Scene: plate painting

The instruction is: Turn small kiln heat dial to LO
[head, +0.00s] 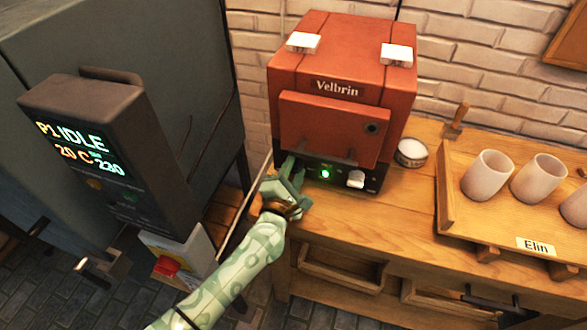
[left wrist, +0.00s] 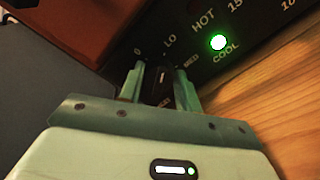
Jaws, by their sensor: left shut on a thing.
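The small red kiln (head: 330,110) marked Velbrin stands on the wooden bench with its door shut. My left gripper (head: 293,170) is at the left end of its black control panel. In the left wrist view my left gripper (left wrist: 160,88) is shut on the dark heat dial (left wrist: 162,76), one finger on each side. The dial's pale mark points up, roughly toward the LO label (left wrist: 170,40); the exact setting is hard to tell. The 0 label is left of LO, and MED is to the right. Fingers hide part of the dial. My right gripper is not in view.
A green lamp (left wrist: 218,42) glows above COOL beside the dial. A pale knob (head: 355,179) is farther right on the panel. A large dark kiln with an IDLE display (head: 85,145) stands close at left. A tray of cups (head: 450,205) is at right.

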